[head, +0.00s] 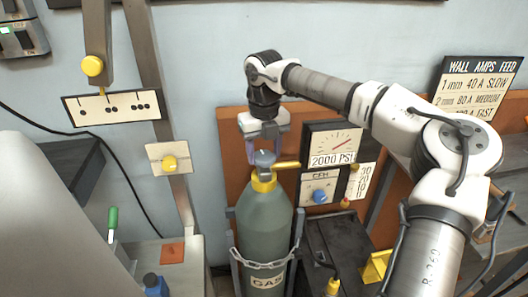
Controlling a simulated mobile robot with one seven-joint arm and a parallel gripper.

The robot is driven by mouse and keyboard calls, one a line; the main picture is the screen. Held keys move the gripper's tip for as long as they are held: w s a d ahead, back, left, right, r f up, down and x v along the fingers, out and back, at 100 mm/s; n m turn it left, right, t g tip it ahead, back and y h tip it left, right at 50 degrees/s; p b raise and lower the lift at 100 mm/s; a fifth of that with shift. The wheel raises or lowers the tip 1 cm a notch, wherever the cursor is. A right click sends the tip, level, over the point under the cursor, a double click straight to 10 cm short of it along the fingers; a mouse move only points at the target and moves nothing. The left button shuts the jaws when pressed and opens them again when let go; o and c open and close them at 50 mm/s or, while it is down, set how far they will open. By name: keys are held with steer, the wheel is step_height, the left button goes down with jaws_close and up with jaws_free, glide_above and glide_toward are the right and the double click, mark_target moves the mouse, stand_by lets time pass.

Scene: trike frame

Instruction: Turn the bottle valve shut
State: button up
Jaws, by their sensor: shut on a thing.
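The green-grey gas bottle (264,231) stands upright, with "GAS" lettered low on its front and a chain around it. Its yellow collar (264,181) is at the top. The grey valve knob (264,158) sits just above the collar, and a yellow lever or outlet (287,165) points right from there. My gripper (264,150) reaches straight down from above and is shut on the valve knob. The fingers partly hide the knob, and its exact turn angle cannot be told.
A gauge panel (334,145) reading "2000 PSI" and a blue CFH knob (319,196) are just right of the bottle. A black box (340,240) stands at lower right. A yellow-knobbed lever (93,66) and a small yellow-knob plate (168,161) are at left.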

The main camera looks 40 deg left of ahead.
mark_target(264, 155)
steer(key=shift+m, duration=1.2)
steer(key=o, duration=1)
step_height(264, 155, up, 14)
steer(key=shift+f+b, duration=0.1)
steer(key=shift+b, duration=0.2)
